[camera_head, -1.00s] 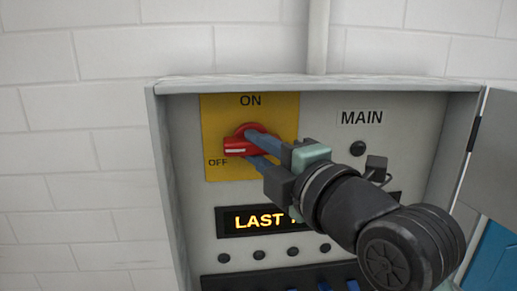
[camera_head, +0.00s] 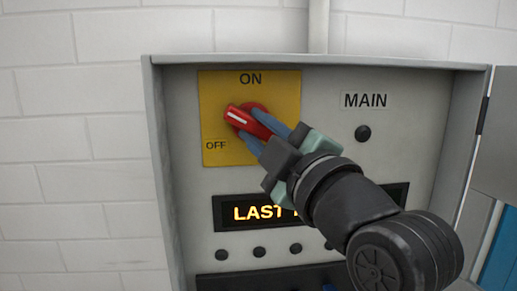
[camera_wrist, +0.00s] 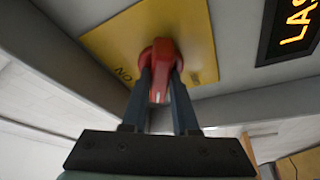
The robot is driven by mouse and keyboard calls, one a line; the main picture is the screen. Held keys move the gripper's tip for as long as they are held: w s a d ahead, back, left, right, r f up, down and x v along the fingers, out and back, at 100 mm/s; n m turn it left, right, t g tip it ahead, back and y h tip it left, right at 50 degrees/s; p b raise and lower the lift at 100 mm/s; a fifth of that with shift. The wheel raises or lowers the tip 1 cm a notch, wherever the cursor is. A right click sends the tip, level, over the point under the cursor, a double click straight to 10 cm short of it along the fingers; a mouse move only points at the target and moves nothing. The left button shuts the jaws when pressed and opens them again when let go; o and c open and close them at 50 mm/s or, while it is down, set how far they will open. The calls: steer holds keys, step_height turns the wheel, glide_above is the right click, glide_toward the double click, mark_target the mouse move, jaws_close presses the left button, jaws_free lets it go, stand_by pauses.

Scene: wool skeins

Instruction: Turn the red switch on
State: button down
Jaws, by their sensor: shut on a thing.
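The red switch (camera_head: 244,121) is a rotary handle with a white line, on a yellow plate (camera_head: 222,100) marked ON at the top and OFF at the left. Its white-lined end points up and left, between the two labels. My gripper (camera_head: 262,134) reaches in from the lower right, its two blue-grey fingers on either side of the handle, shut on it. In the wrist view the red switch (camera_wrist: 161,66) sits between the finger ends, with the yellow plate (camera_wrist: 110,45) behind. The fingers cover part of the handle's right end.
The plate is inside an open grey cabinet (camera_head: 325,66) on a white block wall (camera_head: 80,190). A MAIN label with a dark knob (camera_head: 363,133) is to the right. A lit display (camera_head: 255,213) and several dark buttons are below. The cabinet door (camera_head: 497,135) stands open at right.

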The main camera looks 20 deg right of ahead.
steer(key=m+h, duration=0.1)
steer(key=m, duration=0.1)
steer(key=m+t+h+b, duration=0.1)
steer(key=m, duration=0.1)
steer(key=m+h+b, duration=0.1)
steer(key=m, duration=0.2)
steer(key=shift+a+f+t, duration=0.15)
steer(key=shift+f+t, duration=0.1)
steer(key=shift+t, duration=0.05)
steer(key=m+h, duration=0.2)
steer(key=m, duration=0.2)
steer(key=m+h, duration=0.2)
steer(key=m, duration=0.2)
steer(key=shift+w+a+m, duration=0.1)
steer(key=shift+m, duration=0.3)
steer(key=shift+m+h+p, duration=0.3)
steer(key=c, duration=0.7)
jaws_free()
steer(key=shift+r, duration=0.1)
